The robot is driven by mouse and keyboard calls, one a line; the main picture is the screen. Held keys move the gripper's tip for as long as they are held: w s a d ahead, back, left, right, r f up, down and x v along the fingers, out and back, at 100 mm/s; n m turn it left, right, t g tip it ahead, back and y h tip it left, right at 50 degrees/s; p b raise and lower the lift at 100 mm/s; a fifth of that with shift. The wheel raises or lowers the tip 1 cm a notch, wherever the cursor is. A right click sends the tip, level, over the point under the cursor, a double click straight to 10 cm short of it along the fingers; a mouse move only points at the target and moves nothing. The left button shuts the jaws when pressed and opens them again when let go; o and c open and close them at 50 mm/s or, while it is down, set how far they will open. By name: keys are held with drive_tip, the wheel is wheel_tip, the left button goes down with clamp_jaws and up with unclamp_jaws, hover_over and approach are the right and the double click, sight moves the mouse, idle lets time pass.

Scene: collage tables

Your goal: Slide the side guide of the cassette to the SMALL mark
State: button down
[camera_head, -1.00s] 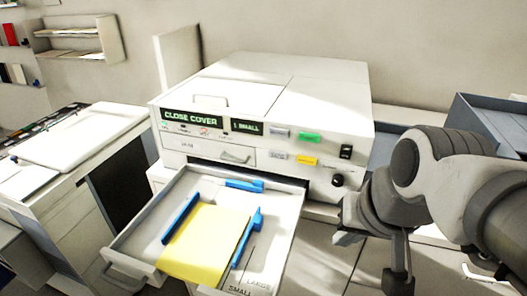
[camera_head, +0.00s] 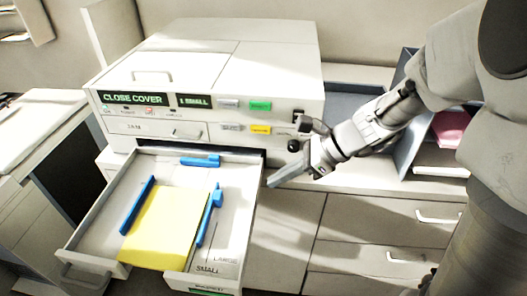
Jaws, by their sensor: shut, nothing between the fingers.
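The cassette (camera_head: 98,226) is an open grey-white drawer pulled out of the printer's front. A yellow paper stack (camera_head: 160,226) lies in it. A blue side guide (camera_head: 209,217) with a raised tab stands along the stack's right edge. The words LARGE and SMALL (camera_head: 207,268) are printed on the cassette floor right of the stack, SMALL nearer the front. The guide's far part is above LARGE in the picture. My gripper (camera_head: 272,183) is shut and empty, just right of the cassette's right wall, its fingers pointing left and down. I cannot tell whether it touches the wall.
A second blue guide (camera_head: 137,204) stands left of the stack and a blue rear stop (camera_head: 201,160) behind it. The white printer (camera_head: 205,75) shows CLOSE COVER and 1 SMALL. White drawers (camera_head: 365,230) lie right. A blue-grey tray (camera_head: 408,140) stands behind my arm.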

sight(222, 196)
drive_tip(key=x, duration=0.8)
drive_tip(key=shift+s+a+f+b, duration=0.1)
drive_tip(key=shift+a+f+b, duration=0.05)
drive_tip(key=shift+f+b, duration=0.2)
drive_tip(key=a, duration=0.3)
drive_tip(key=shift+a+p, duration=0.25)
drive_tip(key=shift+p, duration=0.1)
drive_tip(key=shift+a+f, duration=0.1)
drive_tip(key=shift+a, duration=0.35)
drive_tip(key=shift+w+a, duration=0.25)
drive_tip(key=shift+a, duration=0.4)
drive_tip(key=shift+d, duration=0.1)
